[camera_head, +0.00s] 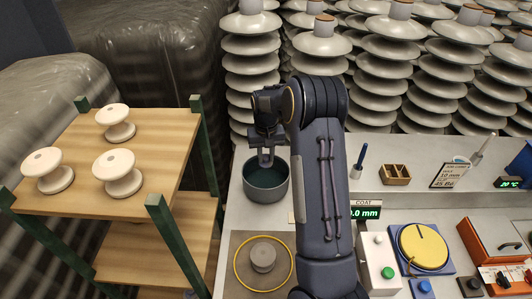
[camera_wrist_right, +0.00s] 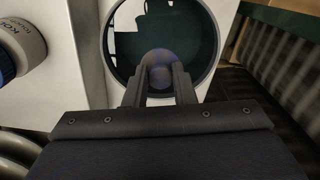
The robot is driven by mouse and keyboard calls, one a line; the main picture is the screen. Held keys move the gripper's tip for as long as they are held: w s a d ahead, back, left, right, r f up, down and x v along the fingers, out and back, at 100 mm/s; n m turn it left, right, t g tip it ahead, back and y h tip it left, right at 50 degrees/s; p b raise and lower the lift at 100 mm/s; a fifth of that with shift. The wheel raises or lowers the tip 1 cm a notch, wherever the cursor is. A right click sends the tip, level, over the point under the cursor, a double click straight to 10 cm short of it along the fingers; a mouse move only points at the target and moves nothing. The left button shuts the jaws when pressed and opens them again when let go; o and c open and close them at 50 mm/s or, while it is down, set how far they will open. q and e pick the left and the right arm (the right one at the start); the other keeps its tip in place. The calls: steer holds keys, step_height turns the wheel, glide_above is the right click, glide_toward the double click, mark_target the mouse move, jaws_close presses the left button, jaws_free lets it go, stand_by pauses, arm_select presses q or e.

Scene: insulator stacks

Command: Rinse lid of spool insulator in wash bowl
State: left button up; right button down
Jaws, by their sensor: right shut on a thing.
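My right gripper (camera_head: 266,158) points down at the dark wash bowl (camera_head: 265,194), its fingers over the bowl's opening. In the right wrist view the fingertips (camera_wrist_right: 160,80) are closed on a small rounded thing (camera_wrist_right: 160,58), probably the lid, seen against the bowl's dark green inside (camera_wrist_right: 190,30). The fingers partly hide it, and I cannot tell whether it touches the water. Three white spool insulators (camera_head: 116,123) stand on the wooden shelf at the left. A grey round piece (camera_head: 263,256) sits inside a yellow ring in front of the bowl. My left gripper is not in view.
Tall grey insulator stacks (camera_head: 320,45) stand behind the bench. Right of my arm are a small wooden box (camera_head: 395,174), a yellow round disc (camera_head: 421,248), a button box (camera_head: 380,262) and a sign (camera_head: 449,175). Green posts (camera_head: 178,244) edge the shelf.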

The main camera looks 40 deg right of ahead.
mark_target(266, 164)
steer(key=shift+f+b, duration=2.4)
steer(key=shift+f, duration=1.3)
steer(key=shift+r, duration=0.1)
steer(key=shift+r+p, duration=2.35)
steer(key=shift+r, duration=1.1)
steer(key=shift+f, duration=0.1)
